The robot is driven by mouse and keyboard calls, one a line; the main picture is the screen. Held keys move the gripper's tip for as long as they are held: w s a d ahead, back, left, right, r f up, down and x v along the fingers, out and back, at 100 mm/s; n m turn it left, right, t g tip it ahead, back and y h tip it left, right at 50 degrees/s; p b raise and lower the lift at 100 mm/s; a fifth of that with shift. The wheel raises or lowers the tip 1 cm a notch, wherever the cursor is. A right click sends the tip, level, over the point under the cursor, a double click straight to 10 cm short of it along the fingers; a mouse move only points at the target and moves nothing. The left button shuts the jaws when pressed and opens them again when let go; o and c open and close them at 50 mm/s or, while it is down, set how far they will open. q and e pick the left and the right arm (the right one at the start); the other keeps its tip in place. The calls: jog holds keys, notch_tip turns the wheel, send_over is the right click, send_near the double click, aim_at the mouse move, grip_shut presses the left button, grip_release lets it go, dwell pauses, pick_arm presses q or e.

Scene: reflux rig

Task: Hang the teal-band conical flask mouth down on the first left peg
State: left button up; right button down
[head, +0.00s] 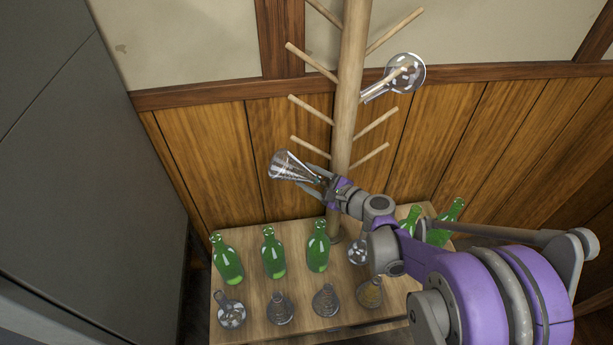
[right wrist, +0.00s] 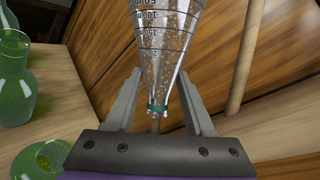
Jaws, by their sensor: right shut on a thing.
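The clear conical flask (head: 287,166) is in my right gripper (head: 325,184), left of the post and just below the lowest left peg (head: 310,147). In the head view it lies tilted, wide base up and left, narrow end at the jaws. In the right wrist view the graduated flask (right wrist: 165,45) has a teal band (right wrist: 157,109) near its neck, between the fingers of the right gripper (right wrist: 158,112). A thin brownish piece shows below the band; I cannot tell whether it is a peg. My left gripper is out of view.
The wooden post (head: 347,100) carries several pegs on both sides. A round flask (head: 405,72) hangs on an upper right peg. Green bottles (head: 272,252) and small glass vessels (head: 280,309) stand on the table (head: 250,280) below. A grey cabinet (head: 75,150) is at left.

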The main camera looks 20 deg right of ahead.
jog(key=shift+s+d+f+b, duration=0.15)
jog(key=shift+d+f+b, duration=0.25)
jog(key=shift+d+f, duration=0.35)
jog(key=shift+r, duration=0.1)
dwell(0.3)
jog(key=shift+c, duration=0.9)
grip_release()
jog(key=p+v, duration=0.1)
jog(key=v, duration=1)
jog(key=shift+p, duration=0.35)
